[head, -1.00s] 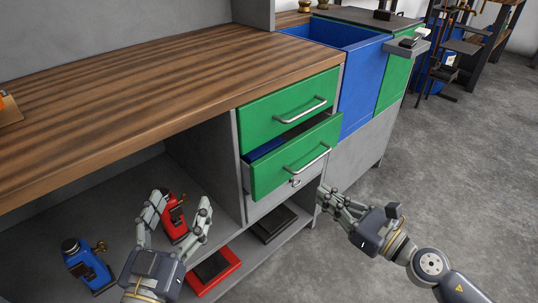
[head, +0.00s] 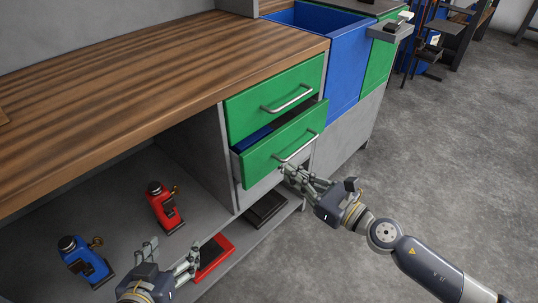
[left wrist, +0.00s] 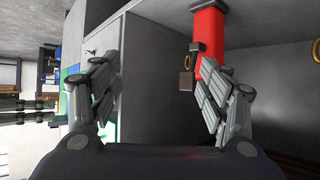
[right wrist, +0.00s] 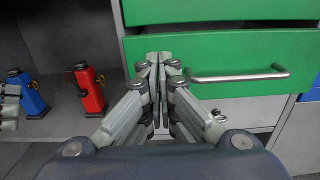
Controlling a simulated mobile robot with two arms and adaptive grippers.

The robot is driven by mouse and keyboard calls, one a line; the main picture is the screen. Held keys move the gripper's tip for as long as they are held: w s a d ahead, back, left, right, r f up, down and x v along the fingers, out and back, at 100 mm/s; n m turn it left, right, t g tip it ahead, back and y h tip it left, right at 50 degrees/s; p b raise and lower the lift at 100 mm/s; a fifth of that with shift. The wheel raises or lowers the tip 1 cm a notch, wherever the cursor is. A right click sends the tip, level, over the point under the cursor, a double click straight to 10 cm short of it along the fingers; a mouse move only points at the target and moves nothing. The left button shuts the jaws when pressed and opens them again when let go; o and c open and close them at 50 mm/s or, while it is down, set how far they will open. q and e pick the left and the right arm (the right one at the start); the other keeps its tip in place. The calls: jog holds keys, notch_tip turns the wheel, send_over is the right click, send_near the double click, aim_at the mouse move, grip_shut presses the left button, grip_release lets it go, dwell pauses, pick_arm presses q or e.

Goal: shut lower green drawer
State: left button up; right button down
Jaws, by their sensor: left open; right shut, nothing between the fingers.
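The lower green drawer (head: 286,142) stands pulled out under the closed upper green drawer (head: 276,97). Part of its blue inside shows above its front. Its silver bar handle (head: 298,148) runs across the front. My right gripper (head: 288,170) is shut and empty, close to the drawer's front below the handle; in the right wrist view its fingertips (right wrist: 159,58) overlap the green front left of the handle. Whether they touch it I cannot tell. My left gripper (head: 170,254) is open and empty at the lower shelf, with the fingers apart in the left wrist view (left wrist: 150,85).
A red dynamo-like device (head: 163,207) and a blue one (head: 84,261) stand on the lower shelf. A red tray (head: 214,258) and a dark tray (head: 266,211) lie near its edge. The wooden worktop (head: 150,75) is above.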

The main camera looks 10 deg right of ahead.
aim_at(261, 151)
jog(key=p+x, duration=0.2)
jog(key=x, duration=0.5)
jog(key=shift+w+a, duration=0.2)
jog(key=shift+w, duration=0.1)
pick_arm(q)
jog(key=s+a+f+g+y, duration=0.1)
jog(key=s+a+f+g, duration=0.2)
jog(key=s, duration=0.6)
notch_tip(261, 151, down, 3)
jog(key=g, duration=0.2)
jog(key=shift+a+f+g, duration=0.2)
jog(key=shift+g, duration=0.2)
pick_arm(e)
jog(key=shift+w+a, duration=0.3)
jog(key=x, duration=0.4)
jog(key=shift+w, duration=0.1)
jog(key=shift+w+a, duration=0.2)
jog(key=shift+a, duration=0.05)
pick_arm(q)
jog(key=shift+s+a+f+g+y, duration=0.15)
jog(key=shift+s+g, duration=0.1)
jog(key=shift+s, duration=0.35)
jog(key=shift+s+a+f+g+y, duration=0.15)
jog(key=shift+s+g, duration=0.1)
jog(key=shift+s, duration=0.3)
pick_arm(e)
jog(key=shift+r, duration=0.2)
